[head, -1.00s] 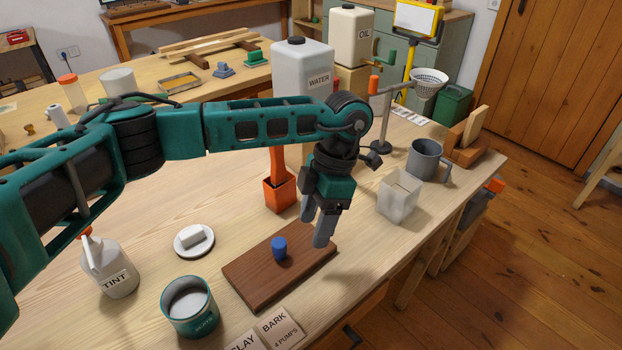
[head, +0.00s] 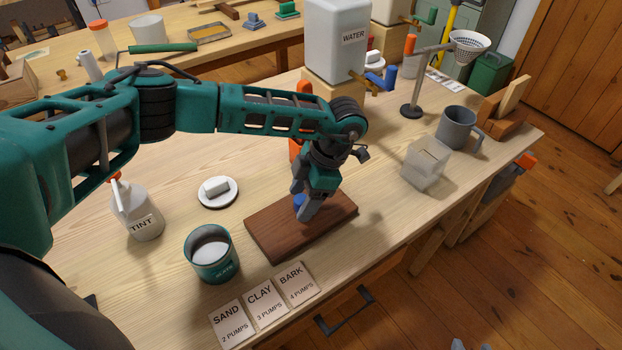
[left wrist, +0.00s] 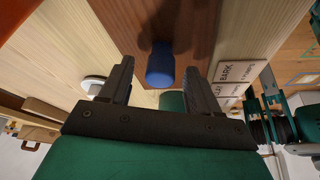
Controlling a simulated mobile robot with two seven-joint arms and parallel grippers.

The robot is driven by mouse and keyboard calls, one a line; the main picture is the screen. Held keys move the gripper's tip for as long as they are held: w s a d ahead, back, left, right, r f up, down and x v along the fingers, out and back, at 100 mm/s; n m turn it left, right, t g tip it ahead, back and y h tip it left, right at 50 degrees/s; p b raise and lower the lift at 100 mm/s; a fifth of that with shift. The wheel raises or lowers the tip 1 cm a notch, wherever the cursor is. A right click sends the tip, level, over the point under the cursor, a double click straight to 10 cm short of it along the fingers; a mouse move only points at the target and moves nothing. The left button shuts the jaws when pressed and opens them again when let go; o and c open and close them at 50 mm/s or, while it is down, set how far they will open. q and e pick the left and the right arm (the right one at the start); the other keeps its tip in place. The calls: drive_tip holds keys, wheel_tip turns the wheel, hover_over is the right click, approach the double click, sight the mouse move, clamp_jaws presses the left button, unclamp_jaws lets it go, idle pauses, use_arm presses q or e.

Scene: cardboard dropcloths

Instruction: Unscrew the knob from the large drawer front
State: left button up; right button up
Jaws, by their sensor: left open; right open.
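The large drawer front (head: 275,236) is a dark brown board lying flat on the bench. Its blue knob (head: 298,202) stands on top and is mostly hidden behind my left gripper's fingers in the head view. My left gripper (head: 304,209) points down at the knob with its jaws open. In the left wrist view the blue knob (left wrist: 160,64) shows between the two spread fingers (left wrist: 160,72), with a gap on each side. Two grey tips at the bottom edge of the head view look like my right gripper (head: 471,345), apart and away from the board.
A teal cup (head: 211,253) and label cards (head: 265,301) lie near the board's front left. A white dish (head: 218,192) and a TINT jug (head: 137,211) stand left. A frosted container (head: 424,164) and a grey mug (head: 458,128) stand right. An orange thing is behind my arm.

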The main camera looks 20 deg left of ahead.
sight(301, 199)
use_arm(q)
drive_tip(key=shift+s+a+f, duration=0.15)
drive_tip(key=shift+f, duration=0.4)
drive_tip(key=c, duration=1.1)
drive_tip(key=n+g, duration=0.1)
drive_tip(key=n, duration=0.2)
drive_tip(key=shift+r+h+p, duration=0.1)
drive_tip(key=shift+h+p, duration=0.3)
drive_tip(key=o, duration=0.5)
drive_tip(key=shift+n+h, duration=0.3)
drive_tip(key=shift+n, duration=0.4)
drive_tip(key=c, duration=0.3)
drive_tip(key=shift+r+p, duration=1.05)
drive_tip(key=shift+r, duration=0.2)
drive_tip(key=shift+r+p, duration=0.35)
drive_tip(key=shift+r, duration=1.85)
